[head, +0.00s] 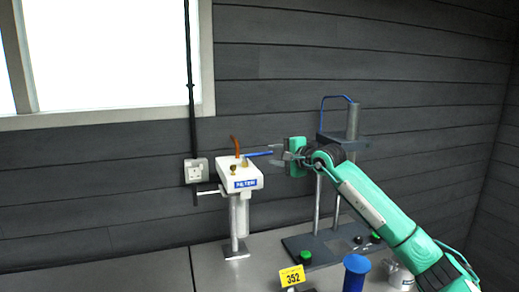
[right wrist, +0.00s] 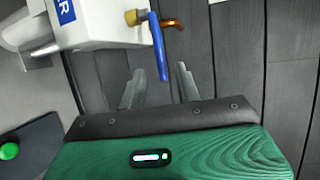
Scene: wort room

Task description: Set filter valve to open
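The filter unit (head: 236,175) is a white box with a blue label on a metal stand, left of centre in the head view. Its blue valve lever (head: 259,154) points right from the top of the box. A copper-coloured pipe (head: 236,145) rises beside it. In the right wrist view the lever (right wrist: 158,50) runs from a brass fitting (right wrist: 133,17), and its free end lies around the gap between my fingertips. My right gripper (head: 277,155) is open at the lever's free end, with visible space on both sides. My left gripper is not in view.
A stand with a blue hose (head: 337,98) is behind my right arm, on a dark base with green knobs (head: 306,256). A blue cylinder (head: 355,274), a yellow "352" tag (head: 292,276) and a metal cup (head: 400,276) are in front. A wall socket (head: 196,170) is left of the filter.

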